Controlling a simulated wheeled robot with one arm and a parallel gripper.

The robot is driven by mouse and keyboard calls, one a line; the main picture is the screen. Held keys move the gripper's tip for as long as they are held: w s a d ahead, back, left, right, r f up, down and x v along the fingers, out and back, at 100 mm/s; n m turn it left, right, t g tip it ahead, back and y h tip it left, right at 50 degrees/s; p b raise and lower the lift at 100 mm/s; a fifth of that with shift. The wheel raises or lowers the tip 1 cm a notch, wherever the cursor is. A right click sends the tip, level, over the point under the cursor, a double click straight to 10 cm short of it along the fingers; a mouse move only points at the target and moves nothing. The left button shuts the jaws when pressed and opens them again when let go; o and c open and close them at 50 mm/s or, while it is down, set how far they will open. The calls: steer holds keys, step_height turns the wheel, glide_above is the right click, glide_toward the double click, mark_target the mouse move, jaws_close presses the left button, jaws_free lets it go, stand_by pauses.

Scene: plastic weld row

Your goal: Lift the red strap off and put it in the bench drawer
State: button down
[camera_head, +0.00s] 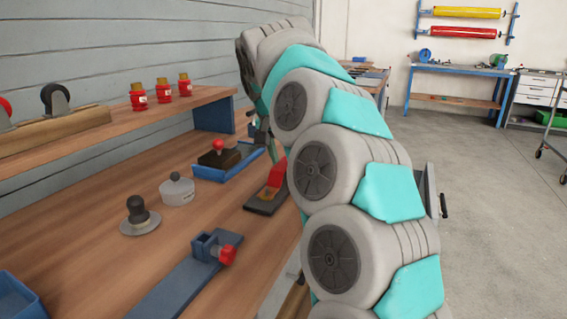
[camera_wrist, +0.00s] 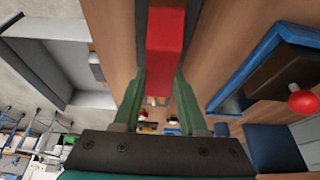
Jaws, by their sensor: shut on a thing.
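The red strap (camera_head: 277,173) slants up above a dark flat plate (camera_head: 262,208) on the bench. A small tan piece (camera_head: 267,192) shows at its lower end. In the wrist view the strap (camera_wrist: 165,45) lies between the green fingers of my gripper (camera_wrist: 160,85), which is shut on it. I cannot tell whether the strap still touches the plate. In the wrist view a grey open box, seemingly the bench drawer (camera_wrist: 32,62), is at the left. In the head view my arm hides most of it; a grey panel with a dark handle (camera_head: 443,205) shows at right.
A blue tray (camera_head: 208,173) with a dark red-knobbed block (camera_head: 219,157) is close behind the plate. A grey round pot (camera_head: 177,190), a black-knobbed disc (camera_head: 139,218) and a blue clamp bar (camera_head: 185,285) stand nearer. A shelf (camera_head: 120,115) runs along the wall.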

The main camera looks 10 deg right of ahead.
mark_target(286, 161)
steer(key=shift+r, duration=1.5)
steer(key=s+d+b, duration=0.1)
steer(key=s+d, duration=0.2)
steer(key=s, duration=0.4)
steer(key=s+d+r+b, duration=0.1)
steer(key=s+d+b, duration=0.1)
steer(key=s, duration=0.5)
steer(key=shift+s+d+r, duration=0.25)
steer(key=shift+d, duration=0.65)
